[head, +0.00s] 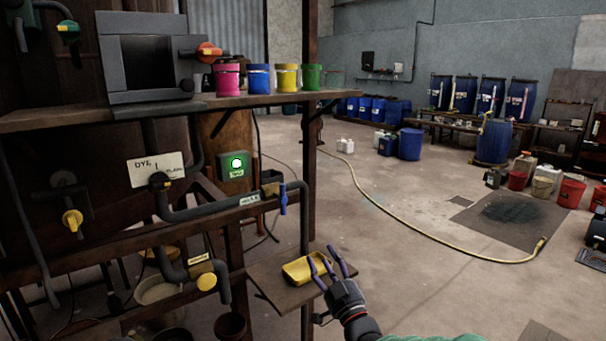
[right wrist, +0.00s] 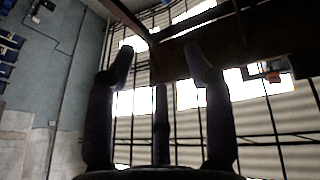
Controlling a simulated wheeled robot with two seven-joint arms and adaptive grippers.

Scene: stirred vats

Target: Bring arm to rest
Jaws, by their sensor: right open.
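My right gripper (head: 332,265) is at the lower middle of the head view, its fingers spread and pointing up. It is open and nothing shows between its fingers. In the head view it overlaps the right side of a yellow tray (head: 297,271) on a small wooden shelf; I cannot tell whether they touch. In the right wrist view the open fingers (right wrist: 160,75) point toward windows and dark beams, with no object between them. My left gripper does not show.
A wooden shelf (head: 150,117) holds pink, blue, yellow and green cups (head: 312,77). Below it are dark pipes with a blue-handled valve (head: 283,198) and a lit green button (head: 236,163). A yellow hose (head: 400,225) crosses the floor. Blue drums (head: 494,142) stand at the back right.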

